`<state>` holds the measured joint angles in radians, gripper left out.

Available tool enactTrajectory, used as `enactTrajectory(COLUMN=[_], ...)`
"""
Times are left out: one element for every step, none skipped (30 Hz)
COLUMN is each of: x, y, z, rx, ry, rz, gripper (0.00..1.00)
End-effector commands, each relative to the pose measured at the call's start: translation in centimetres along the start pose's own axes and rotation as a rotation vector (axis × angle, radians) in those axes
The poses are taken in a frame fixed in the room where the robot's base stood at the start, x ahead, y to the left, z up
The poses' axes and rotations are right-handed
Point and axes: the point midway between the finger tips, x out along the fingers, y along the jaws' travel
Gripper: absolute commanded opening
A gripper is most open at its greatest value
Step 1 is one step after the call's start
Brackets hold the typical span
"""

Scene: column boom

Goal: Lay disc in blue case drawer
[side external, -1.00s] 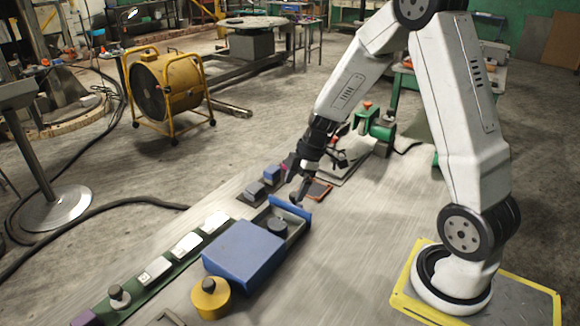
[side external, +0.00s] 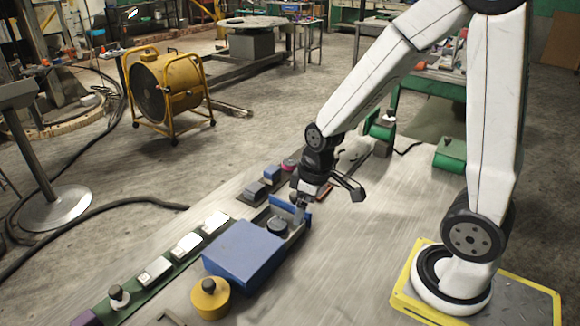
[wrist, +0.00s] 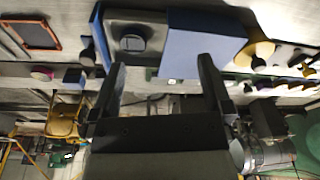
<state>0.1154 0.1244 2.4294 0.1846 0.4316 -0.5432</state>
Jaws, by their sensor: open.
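The blue case (side external: 243,252) lies on the table with its drawer (side external: 298,232) pulled out toward the back right, showing a blue front panel (side external: 288,209). A dark disc (side external: 277,226) is inside the open drawer, close to the case body. In the wrist view the disc (wrist: 132,42) sits in the grey drawer (wrist: 150,18) beside the blue case (wrist: 205,42). My gripper (side external: 328,198) is open and empty, above and behind the drawer front, apart from the disc. Its two spread fingers (wrist: 162,66) show nothing between them in the wrist view.
A yellow round piece with a black knob (side external: 210,299) stands close to the case's near side. A green strip (side external: 139,285) with white blocks runs along the left. Grey and blue blocks (side external: 271,174) stand behind the drawer. The table right of the case is clear.

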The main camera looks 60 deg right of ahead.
Motion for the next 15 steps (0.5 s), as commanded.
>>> enactTrajectory(x=[-0.2,-0.3,-0.4,-0.5,-0.6,-0.7,-0.7,-0.8,-0.8,-0.9,-0.9,-0.9,-1.0,-1.0,-1.0], y=[-0.6,-0.8,-1.1,-1.3,-1.6,-1.9,-2.0,-2.2,-2.4,-2.5,-2.6,-2.7,-2.8,-2.8,-2.9], z=[0.3,0.5,0.7,0.8,1.0,1.2,1.3,1.4,1.6,1.7,1.8,1.8,1.9,1.9,2.0], rx=[0.029,0.05,0.078,0.099,0.12,0.144,0.162,0.178,0.197,0.209,0.22,0.234,0.241,0.247,0.252], ry=[0.004,0.007,0.012,0.017,0.02,0.025,0.03,0.034,0.038,0.041,0.044,0.048,0.05,0.051,0.052], rz=[0.011,0.018,0.026,0.032,0.038,0.043,0.048,0.052,0.055,0.058,0.06,0.062,0.063,0.064,0.065], gripper=[1.0,1.0,1.0,1.0,1.0,1.0,1.0,1.0,1.0,1.0,1.0,1.0,1.0,1.0,1.0])
